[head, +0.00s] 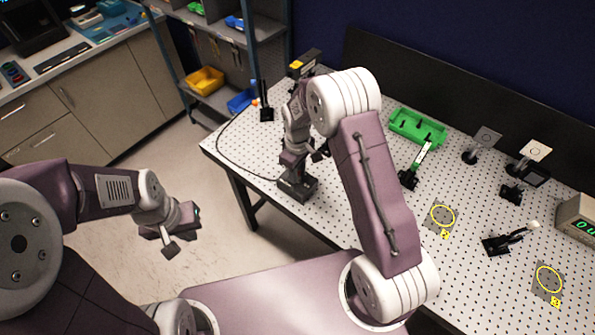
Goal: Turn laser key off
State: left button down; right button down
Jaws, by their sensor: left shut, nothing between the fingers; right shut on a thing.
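A small black box (297,188) sits on the left front part of the perforated table, with a thin black cable running from it. It looks like the laser's key box. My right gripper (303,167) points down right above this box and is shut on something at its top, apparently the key. The key is hidden by the fingers, so its angle cannot be seen. A black unit with a yellow top (303,64), possibly the laser, stands at the table's back left. My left gripper (168,243) is shut and empty, over the floor left of the table.
A green tray (417,128), several black optic mounts (511,191) and yellow ring marks (443,216) occupy the table's right side. A black post holder (266,107) stands at the left. Shelves with bins (204,81) are behind.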

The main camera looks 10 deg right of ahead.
jog(key=c, duration=1.1)
grip_release()
notch_tip(320, 180, up, 9)
jog(key=shift+r+b, duration=0.1)
jog(key=shift+b, duration=0.8)
